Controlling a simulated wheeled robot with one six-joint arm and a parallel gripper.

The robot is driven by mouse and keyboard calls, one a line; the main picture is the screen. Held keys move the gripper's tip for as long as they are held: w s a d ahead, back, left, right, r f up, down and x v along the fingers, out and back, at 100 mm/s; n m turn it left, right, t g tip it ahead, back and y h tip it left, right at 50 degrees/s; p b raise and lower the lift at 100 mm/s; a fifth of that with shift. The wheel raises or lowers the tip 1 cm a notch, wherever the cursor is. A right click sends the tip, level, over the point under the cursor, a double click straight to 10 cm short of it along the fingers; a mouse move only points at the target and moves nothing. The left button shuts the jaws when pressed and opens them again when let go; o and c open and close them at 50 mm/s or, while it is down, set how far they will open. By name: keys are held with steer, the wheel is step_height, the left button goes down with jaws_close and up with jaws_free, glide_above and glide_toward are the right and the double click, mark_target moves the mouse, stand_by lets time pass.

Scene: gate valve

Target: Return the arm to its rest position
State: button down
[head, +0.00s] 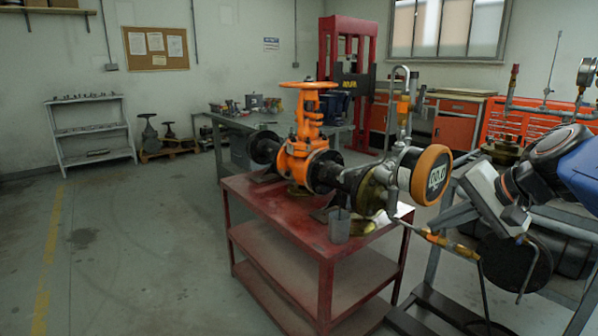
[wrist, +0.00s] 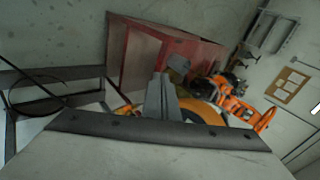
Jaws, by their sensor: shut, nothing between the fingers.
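My gripper (wrist: 160,78) shows in the wrist view with its two grey fingers together and nothing between them. They point toward the red cart. In the head view my arm is folded at the right edge, beside the cart and apart from the valve; its fingers are hard to make out there. The orange gate valve (head: 302,150), with a handwheel on top, stands upright on the red cart (head: 285,222). It also shows sideways in the wrist view (wrist: 238,108). A gauge with an orange ring (head: 432,175) sits at the pipe's right end, partly hidden by my fingers in the wrist view.
A grey metal frame (head: 440,205) with hoses and fittings stands close around my arm at right. A small grey cup (head: 339,226) is on the cart's front edge. A workbench (head: 265,125) and a red press (head: 328,45) stand behind. The floor at left is clear.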

steer(key=s+f+n+g+h, duration=0.2)
steer(key=s+f+n+h, duration=0.2)
steer(key=s+f+n, duration=0.5)
steer(key=s+a+f, duration=0.1)
steer(key=s+f, duration=0.6)
steer(key=shift+s+f+g+h, duration=0.25)
steer(key=shift+f+g+h, duration=0.05)
steer(key=shift+f+h, duration=0.1)
steer(key=shift+s+d+r, duration=0.1)
steer(key=shift+s, duration=0.05)
